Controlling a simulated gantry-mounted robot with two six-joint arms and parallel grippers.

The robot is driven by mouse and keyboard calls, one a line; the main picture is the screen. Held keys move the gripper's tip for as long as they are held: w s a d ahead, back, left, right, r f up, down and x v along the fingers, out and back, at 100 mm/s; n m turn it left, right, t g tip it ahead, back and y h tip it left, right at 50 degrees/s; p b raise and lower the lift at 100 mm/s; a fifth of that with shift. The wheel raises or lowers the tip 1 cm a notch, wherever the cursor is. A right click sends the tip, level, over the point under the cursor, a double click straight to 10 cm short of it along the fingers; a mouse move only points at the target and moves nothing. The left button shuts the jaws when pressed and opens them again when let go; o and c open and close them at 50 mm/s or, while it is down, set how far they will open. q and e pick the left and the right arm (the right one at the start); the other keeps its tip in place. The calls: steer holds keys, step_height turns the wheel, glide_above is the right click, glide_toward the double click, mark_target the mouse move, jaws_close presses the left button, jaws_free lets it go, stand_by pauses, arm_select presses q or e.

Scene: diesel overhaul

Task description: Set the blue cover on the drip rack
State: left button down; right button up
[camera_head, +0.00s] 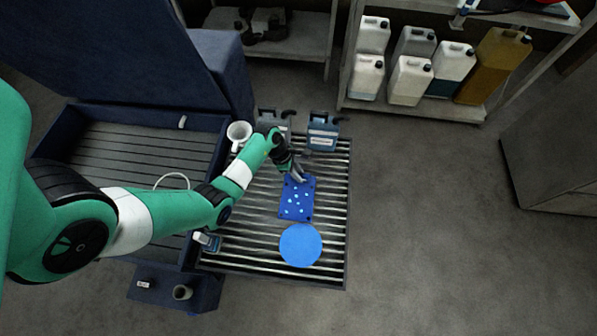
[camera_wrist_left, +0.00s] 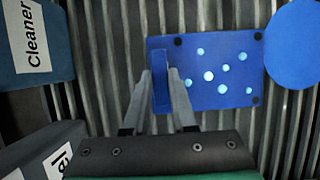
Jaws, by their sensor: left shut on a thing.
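The blue cover (camera_head: 298,203) is a flat rectangular plate with several pale blue dots and dark corners. It is on or just over the slatted drip rack (camera_head: 262,262); I cannot tell whether it touches the slats. My left gripper (camera_head: 298,178) is at the cover's far end. In the left wrist view, the left gripper's fingers (camera_wrist_left: 160,88) are shut on an upright blue tab (camera_wrist_left: 161,68) at the edge of the cover (camera_wrist_left: 215,72). My right gripper is not in view.
A round blue disc (camera_head: 300,245) lies near the cover. A small blue-and-white item (camera_head: 208,242) is at the near left.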

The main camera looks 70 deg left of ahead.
arm_select(q)
steer(key=shift+r, duration=0.1)
steer(key=c, duration=1.2)
jaws_free()
steer(key=o, duration=0.5)
steer(key=shift+r, duration=0.15)
steer(key=p+v, duration=0.3)
steer(key=v, duration=0.8)
steer(key=shift+s+a+r+p, duration=0.1)
steer(key=shift+s+r+p, duration=0.05)
steer(key=shift+r+p, duration=0.2)
